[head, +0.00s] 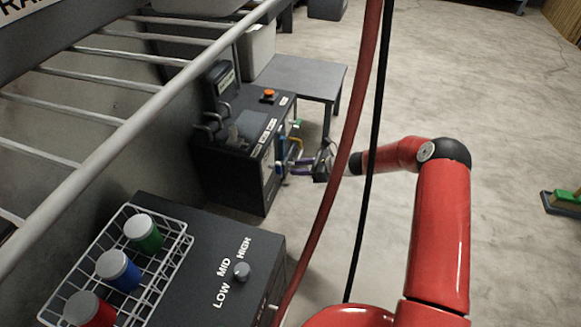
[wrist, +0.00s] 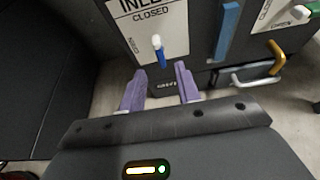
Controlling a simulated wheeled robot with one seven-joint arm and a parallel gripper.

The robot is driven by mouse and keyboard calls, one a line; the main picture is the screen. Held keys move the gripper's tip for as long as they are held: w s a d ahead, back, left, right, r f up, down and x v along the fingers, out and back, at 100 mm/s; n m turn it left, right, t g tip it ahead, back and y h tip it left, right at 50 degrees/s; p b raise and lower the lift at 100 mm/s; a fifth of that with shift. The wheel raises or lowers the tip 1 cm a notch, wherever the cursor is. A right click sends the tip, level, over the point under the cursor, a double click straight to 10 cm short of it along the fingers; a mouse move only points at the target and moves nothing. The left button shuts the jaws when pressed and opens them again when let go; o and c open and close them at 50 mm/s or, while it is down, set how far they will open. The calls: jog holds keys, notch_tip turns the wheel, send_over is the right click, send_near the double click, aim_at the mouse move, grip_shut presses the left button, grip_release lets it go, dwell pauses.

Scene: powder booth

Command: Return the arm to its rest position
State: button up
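My red arm (head: 441,235) reaches from the bottom right towards a dark control cabinet. My gripper (head: 301,168) is in front of the cabinet's front face. In the wrist view its two purple fingers (wrist: 160,72) are spread apart with a gap between them and nothing held. Just beyond the fingertips is a small blue lever with a white tip (wrist: 160,50), on a white plate (wrist: 128,22) marked "CLOSED". I cannot tell from these views whether a finger touches the lever.
The dark cabinet (head: 228,165) carries an orange button (head: 268,95). A red hose (head: 345,150) and a black cable (head: 372,165) hang before my arm in the head view. A wire rack (head: 178,243) holds red, blue and green jars. Open floor (head: 510,150) lies right.

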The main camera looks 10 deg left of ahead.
jog(key=shift+d+r, duration=0.1)
jog(key=shift+d, duration=0.2)
jog(key=s+d+r+n+h+p, duration=0.1)
jog(key=s+d+r+n+h, duration=0.3)
jog(key=r, duration=0.6)
jog(key=s+d+r+n+h+p, duration=0.1)
jog(key=s+d+r+n, duration=0.2)
jog(key=s+r+n, duration=0.35)
jog(key=s+d+r+n+h+p, duration=0.1)
jog(key=s+d+r+n+h, duration=0.4)
jog(key=r, duration=0.7)
jog(key=s+d+r+n+t+h, duration=0.1)
jog(key=s+d+r, duration=0.2)
jog(key=s, duration=0.4)
jog(key=s+d+r+n+t+h+p, duration=0.1)
jog(key=s+d+r, duration=0.3)
jog(key=s, duration=0.4)
jog(key=s+d+r+n+t+h+p, duration=0.1)
jog(key=s+d+r+n, duration=0.1)
jog(key=s+d+r, duration=0.2)
jog(key=s+d, duration=0.1)
jog(key=s, duration=0.2)
jog(key=shift+s+t, duration=0.35)
jog(key=shift+t, duration=0.05)
jog(key=shift+d, duration=0.1)
jog(key=shift+c, duration=0.4)
